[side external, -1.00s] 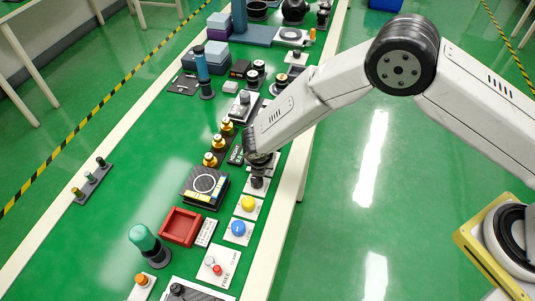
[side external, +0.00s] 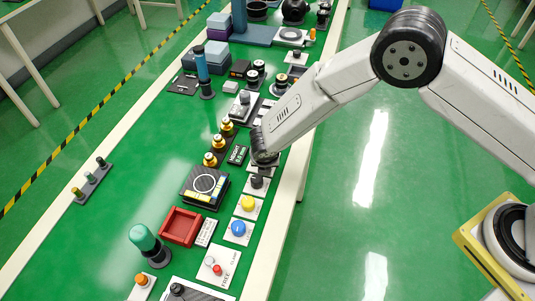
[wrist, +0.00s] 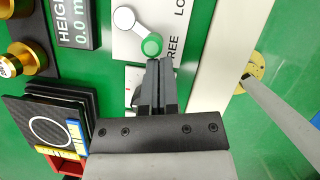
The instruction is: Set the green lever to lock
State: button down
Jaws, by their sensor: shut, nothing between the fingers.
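In the wrist view, the green lever's knob (wrist: 152,45) sits at the end of a short arm from a round white pivot (wrist: 124,18). It is on a white plate (wrist: 128,47), and the arm points toward the FREE label (wrist: 175,42). Part of the lock label (wrist: 181,5) shows at the top edge, cut off. My gripper (wrist: 160,63) is shut and empty, its fingertips just below the green knob in the picture. I cannot tell whether they touch it. In the side external view my wrist hides the lever and most of the gripper.
A height display (wrist: 75,20) and gold knobs (wrist: 25,58) are left of the lever plate. A black box with a round dial (wrist: 50,128) and a red tray (side external: 181,227) are close by. Blue (side external: 238,228) and yellow (side external: 248,203) buttons are nearer the camera. Open floor lies right of the bench.

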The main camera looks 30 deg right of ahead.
jog(key=shift+w+d+n+y, duration=0.1)
jog(key=shift+d+n+y, duration=0.3)
jog(key=shift+n, duration=0.4)
jog(key=shift+w+d+n+y, duration=0.1)
jog(key=shift+d+n+y, duration=0.1)
jog(key=shift+d+n, duration=0.45)
jog(key=shift+w+d+n+t+y, duration=0.15)
jog(key=shift+d+n+y, duration=0.05)
jog(key=shift+n, duration=0.5)
jog(key=shift+w+d+n+t+y, duration=0.1)
jog(key=shift+d+n+t+y, duration=0.1)
jog(key=shift+n, duration=0.45)
jog(key=shift+w+d, duration=0.45)
jog(key=shift+d, duration=0.15)
jog(key=shift+a, duration=0.2)
jog(key=shift+w+a, duration=0.15)
jog(key=shift+a, duration=0.45)
jog(key=shift+r, duration=0.1)
